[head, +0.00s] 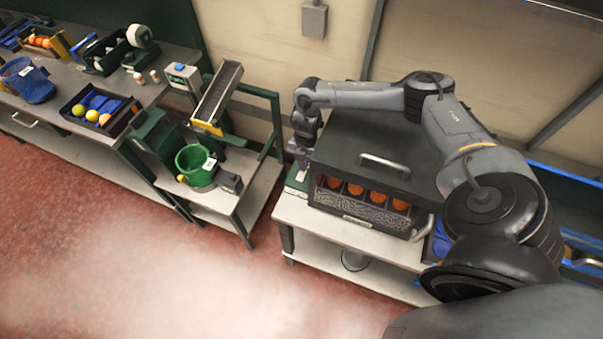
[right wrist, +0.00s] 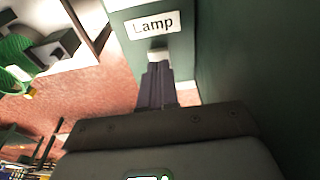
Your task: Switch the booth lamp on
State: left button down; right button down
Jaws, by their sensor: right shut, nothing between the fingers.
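The booth (head: 375,140) is a dark box with a handle on its lid, standing on a bench, and several oranges (head: 355,190) show in its front compartments. A small green switch box (head: 297,178) sits at its left side. In the right wrist view a white label (right wrist: 153,25) reading "Lamp" is on the green panel, with a small pale switch (right wrist: 158,54) below it. My right gripper (right wrist: 158,68) is shut and empty, its fingertips at the switch and partly covering it. Contact is unclear. The right gripper also shows in the head view (head: 303,160). Whether the lamp is lit is unclear.
A side stand holds a green bucket (head: 194,165) and a sloping chute (head: 217,95). The left bench has a tray of fruit (head: 100,108) and a blue basket (head: 27,82). My right arm passes over the booth. Red floor lies open in front.

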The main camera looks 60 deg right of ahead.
jog(key=shift+f, duration=0.45)
jog(key=shift+f+b, duration=0.5)
jog(key=shift+b, duration=0.05)
jog(key=shift+r, duration=0.1)
dwell(0.3)
notch_tip(320, 180, up, 4)
jog(key=p, duration=0.4)
jog(key=shift+r, duration=0.1)
notch_tip(320, 180, up, 2)
jog(key=shift+r+p, duration=0.2)
jog(key=shift+p, duration=1.05)
jog(key=shift+r, duration=0.15)
